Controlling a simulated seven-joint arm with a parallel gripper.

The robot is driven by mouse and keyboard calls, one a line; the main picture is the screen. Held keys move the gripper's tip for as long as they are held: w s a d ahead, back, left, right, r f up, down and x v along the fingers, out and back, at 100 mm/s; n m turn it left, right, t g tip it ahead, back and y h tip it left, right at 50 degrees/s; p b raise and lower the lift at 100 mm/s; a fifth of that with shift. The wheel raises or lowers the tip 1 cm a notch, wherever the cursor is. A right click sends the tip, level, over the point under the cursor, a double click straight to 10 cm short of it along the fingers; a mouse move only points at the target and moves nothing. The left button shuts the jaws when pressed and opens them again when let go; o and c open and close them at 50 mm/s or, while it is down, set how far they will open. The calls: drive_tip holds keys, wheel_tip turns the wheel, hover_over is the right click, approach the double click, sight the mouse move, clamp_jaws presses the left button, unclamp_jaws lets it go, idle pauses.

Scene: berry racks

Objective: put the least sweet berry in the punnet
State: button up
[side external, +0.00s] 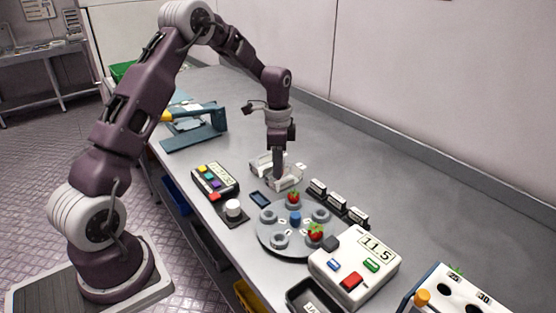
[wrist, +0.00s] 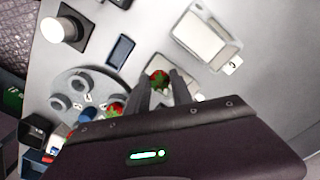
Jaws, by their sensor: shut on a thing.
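My gripper (side external: 279,175) points down at the near clear-white punnet (side external: 292,181). In the wrist view its fingers (wrist: 161,84) are shut on a red berry (wrist: 158,76) with green on it. That berry is over or inside the punnet (wrist: 182,68); I cannot tell whether it touches the bottom. In the side view the held berry is hidden. Two other red berries, a far one (side external: 293,198) and a near one (side external: 315,233), sit on the round grey rack (side external: 264,240). One rack berry (wrist: 115,109) shows in the wrist view.
A second pale container (wrist: 203,40) stands beside the punnet. A white meter (side external: 350,265) reads 11.5. A keypad device (side external: 214,179), a white knob (side external: 233,208) and several small black blocks (side external: 337,203) surround the rack.

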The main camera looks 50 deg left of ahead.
drive_tip(key=o, duration=0.7)
drive_tip(key=shift+o, duration=0.2)
drive_tip(key=shift+r, duration=3.05)
